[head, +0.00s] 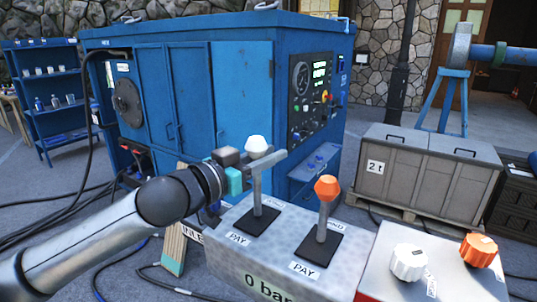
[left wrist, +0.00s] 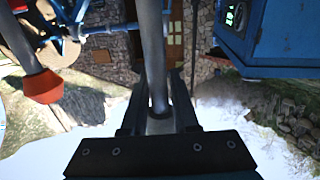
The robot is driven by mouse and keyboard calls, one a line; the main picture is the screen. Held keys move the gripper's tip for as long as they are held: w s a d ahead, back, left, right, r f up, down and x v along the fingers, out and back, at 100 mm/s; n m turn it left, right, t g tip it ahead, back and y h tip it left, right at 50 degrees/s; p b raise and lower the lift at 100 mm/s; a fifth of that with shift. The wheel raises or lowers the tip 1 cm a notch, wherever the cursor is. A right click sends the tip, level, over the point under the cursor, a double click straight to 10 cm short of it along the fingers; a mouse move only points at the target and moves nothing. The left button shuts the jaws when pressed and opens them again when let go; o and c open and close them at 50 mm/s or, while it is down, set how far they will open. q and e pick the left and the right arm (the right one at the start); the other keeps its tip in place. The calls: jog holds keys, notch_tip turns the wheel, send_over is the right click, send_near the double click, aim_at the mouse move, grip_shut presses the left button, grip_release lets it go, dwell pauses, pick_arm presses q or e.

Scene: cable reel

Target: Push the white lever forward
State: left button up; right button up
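The white lever (head: 257,145) has a white knob on a grey shaft and stands near upright in a dark slot plate on the grey control box (head: 229,252). My left gripper (head: 272,160) is at its shaft just below the knob. In the left wrist view, the shaft (left wrist: 151,50) runs between the two fingers (left wrist: 157,100), which are close on both sides of it. The knob is largely hidden there. My right gripper is not in view.
An orange-knobbed lever (head: 328,188) stands close to the right on the same box. A second box holds a white dial (head: 408,262) and an orange dial (head: 479,250). Behind is a blue cabinet (head: 240,85) with a gauge panel; a grey crate (head: 425,170) stands right.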

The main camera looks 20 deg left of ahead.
pick_arm(q)
grip_shut()
jog(key=shift+r, duration=0.1)
